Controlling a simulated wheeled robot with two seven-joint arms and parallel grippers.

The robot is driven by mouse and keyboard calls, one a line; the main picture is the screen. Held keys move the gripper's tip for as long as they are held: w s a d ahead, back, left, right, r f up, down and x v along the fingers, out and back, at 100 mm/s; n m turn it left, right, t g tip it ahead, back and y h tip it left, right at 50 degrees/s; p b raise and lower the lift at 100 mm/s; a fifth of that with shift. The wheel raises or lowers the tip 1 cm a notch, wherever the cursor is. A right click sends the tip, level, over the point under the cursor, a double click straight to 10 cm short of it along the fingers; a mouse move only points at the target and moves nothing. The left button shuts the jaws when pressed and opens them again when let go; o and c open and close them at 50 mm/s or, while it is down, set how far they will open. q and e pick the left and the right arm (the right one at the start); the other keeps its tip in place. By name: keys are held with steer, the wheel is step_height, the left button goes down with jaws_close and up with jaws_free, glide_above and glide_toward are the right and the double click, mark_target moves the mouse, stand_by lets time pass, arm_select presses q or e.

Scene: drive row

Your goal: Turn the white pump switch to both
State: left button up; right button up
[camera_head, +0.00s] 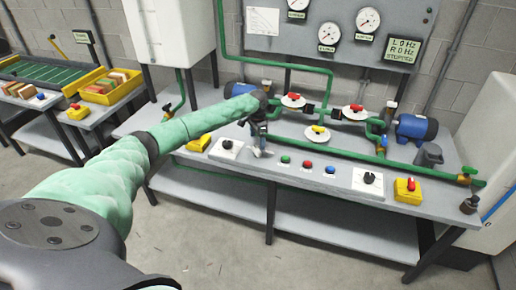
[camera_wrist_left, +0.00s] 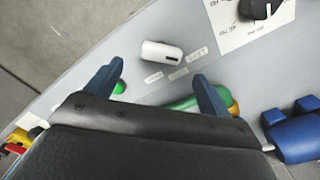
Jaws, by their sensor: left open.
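The white pump switch (camera_wrist_left: 162,52) is a rounded white knob with a dark mark at its right end, on the grey bench top. Several small labels (camera_wrist_left: 178,73) lie beside it, too blurred to read. In the head view the switch (camera_head: 263,153) shows just below my left gripper (camera_head: 259,138), partly hidden by it. In the wrist view my left gripper (camera_wrist_left: 159,70) is open, with its blue fingers apart and nothing between them. The switch lies just beyond the fingertips, near the middle of the gap, and looks untouched. My right gripper is not in view.
A black knob on a white plate (camera_head: 227,145) is left of the switch. Green, red and blue buttons (camera_head: 307,164) are to its right. Green pipes (camera_head: 400,165), valves and a blue motor (camera_head: 416,128) stand behind. A yellow box (camera_head: 199,142) is further left.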

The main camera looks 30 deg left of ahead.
mark_target(257, 149)
arm_select(q)
step_height(257, 149, down, 5)
steer(key=shift+a+r+p, duration=0.15)
steer(key=shift+p, duration=0.65)
steer(key=shift+f, duration=0.9)
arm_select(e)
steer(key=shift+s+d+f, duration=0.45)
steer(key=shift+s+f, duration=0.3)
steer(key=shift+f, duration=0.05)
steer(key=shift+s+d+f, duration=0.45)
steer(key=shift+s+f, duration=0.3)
arm_select(q)
steer(key=c, duration=1)
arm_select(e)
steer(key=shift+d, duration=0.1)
